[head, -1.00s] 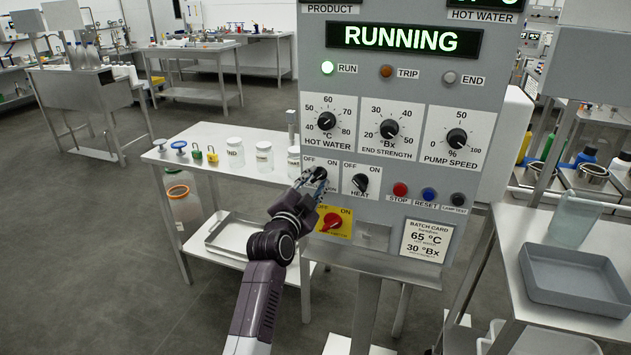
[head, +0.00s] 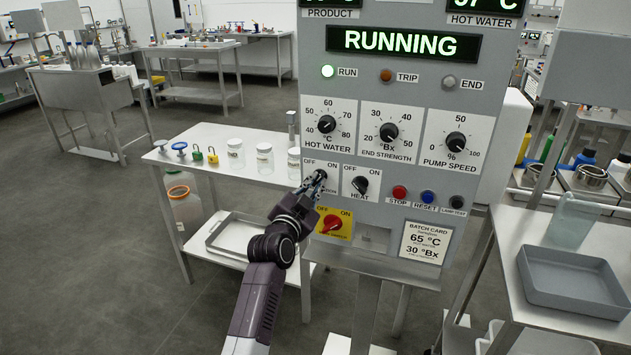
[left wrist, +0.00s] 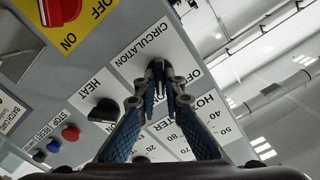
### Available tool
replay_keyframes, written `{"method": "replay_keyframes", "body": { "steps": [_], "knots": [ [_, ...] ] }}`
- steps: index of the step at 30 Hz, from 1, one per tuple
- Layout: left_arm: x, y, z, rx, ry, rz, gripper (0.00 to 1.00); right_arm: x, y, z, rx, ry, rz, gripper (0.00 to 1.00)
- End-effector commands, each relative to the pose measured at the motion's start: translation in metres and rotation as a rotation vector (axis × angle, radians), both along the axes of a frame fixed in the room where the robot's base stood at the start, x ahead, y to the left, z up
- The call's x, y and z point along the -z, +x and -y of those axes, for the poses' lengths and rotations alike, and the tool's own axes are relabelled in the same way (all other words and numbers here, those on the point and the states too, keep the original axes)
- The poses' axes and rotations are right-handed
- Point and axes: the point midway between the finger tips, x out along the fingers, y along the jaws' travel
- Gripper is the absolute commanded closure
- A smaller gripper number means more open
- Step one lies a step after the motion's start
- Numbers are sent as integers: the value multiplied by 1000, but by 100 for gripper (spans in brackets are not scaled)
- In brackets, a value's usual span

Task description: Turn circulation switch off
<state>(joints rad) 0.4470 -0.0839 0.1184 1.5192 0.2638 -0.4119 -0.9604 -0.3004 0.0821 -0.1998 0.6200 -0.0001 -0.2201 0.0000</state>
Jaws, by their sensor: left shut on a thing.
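The circulation switch (head: 320,174) is a small black knob on a white plate marked OFF and ON, on the front of the grey control panel (head: 480,130). My left gripper (head: 313,184) is at that knob. In the left wrist view the plate reads CIRCULATION, and my blue-padded gripper fingers (left wrist: 169,88) close in on the dark knob. The gripper is shut on the knob, and the fingers hide much of it, so I cannot tell which way it points. My right gripper is in neither view.
The HEAT knob (head: 360,184) sits close to the right of the gripper, and a red knob on a yellow plate (head: 333,222) below it. STOP (head: 399,192) and RESET (head: 428,196) buttons are farther right.

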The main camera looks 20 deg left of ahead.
Motion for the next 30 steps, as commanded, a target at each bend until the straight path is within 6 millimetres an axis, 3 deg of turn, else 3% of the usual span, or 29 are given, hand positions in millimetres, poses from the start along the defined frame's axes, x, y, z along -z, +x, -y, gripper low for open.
{"method": "replay_keyframes", "body": {
  "steps": [30],
  "knots": [
    [-2,0,-2,0,-959,-34,100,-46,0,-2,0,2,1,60]
  ]
}}
